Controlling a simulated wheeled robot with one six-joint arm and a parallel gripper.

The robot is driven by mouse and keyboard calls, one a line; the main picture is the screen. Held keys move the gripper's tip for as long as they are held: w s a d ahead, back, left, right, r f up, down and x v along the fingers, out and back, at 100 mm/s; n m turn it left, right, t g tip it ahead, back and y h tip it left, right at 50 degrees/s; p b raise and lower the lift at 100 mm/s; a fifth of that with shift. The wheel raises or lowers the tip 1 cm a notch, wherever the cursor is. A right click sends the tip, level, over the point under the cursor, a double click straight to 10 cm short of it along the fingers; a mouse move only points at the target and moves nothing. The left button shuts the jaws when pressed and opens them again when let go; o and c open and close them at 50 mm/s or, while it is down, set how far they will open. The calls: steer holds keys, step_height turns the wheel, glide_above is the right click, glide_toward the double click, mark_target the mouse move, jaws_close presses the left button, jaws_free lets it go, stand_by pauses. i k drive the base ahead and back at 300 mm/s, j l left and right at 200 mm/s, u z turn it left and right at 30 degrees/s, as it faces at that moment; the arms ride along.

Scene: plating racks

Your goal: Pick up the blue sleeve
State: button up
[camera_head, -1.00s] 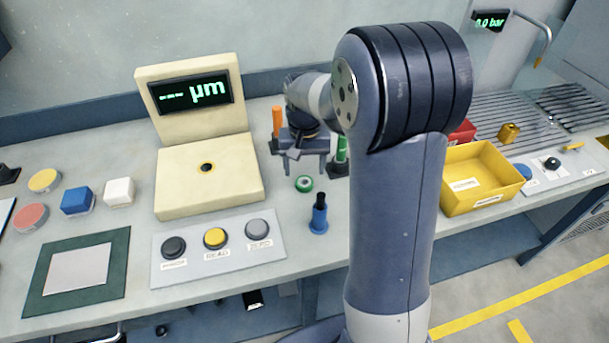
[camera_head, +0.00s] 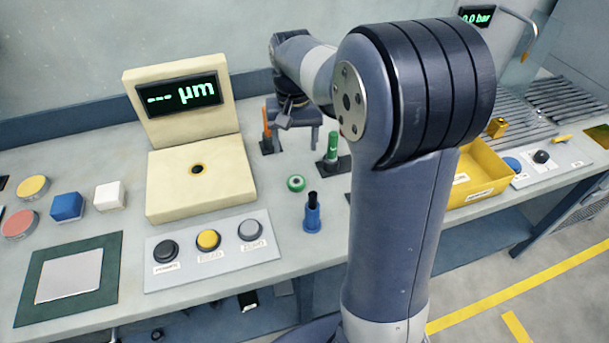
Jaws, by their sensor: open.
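The blue sleeve (camera_head: 312,222) stands upright near the front edge of the bench. A black post or plug shows out of its top; I cannot tell how they are joined. My gripper (camera_head: 296,141) is open and empty, with its fingers pointing down. It is farther back on the bench than the blue sleeve, above the bench and apart from it.
A green-and-white ring (camera_head: 296,183) lies behind the blue sleeve. A green upright piece (camera_head: 332,150) and an orange one (camera_head: 266,130) stand on dark bases near my gripper. A three-button panel (camera_head: 210,252) and cream gauge (camera_head: 200,190) are left; a yellow bin (camera_head: 481,188) is right.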

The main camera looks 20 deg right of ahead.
mark_target(311, 223)
steer(key=k, duration=1)
steer(key=i+j, duration=0.15)
steer(key=j, duration=0.15)
steer(key=i+j, duration=0.15)
steer(key=j, duration=0.15)
steer(key=i+j, duration=0.2)
steer(key=j+z, duration=0.05)
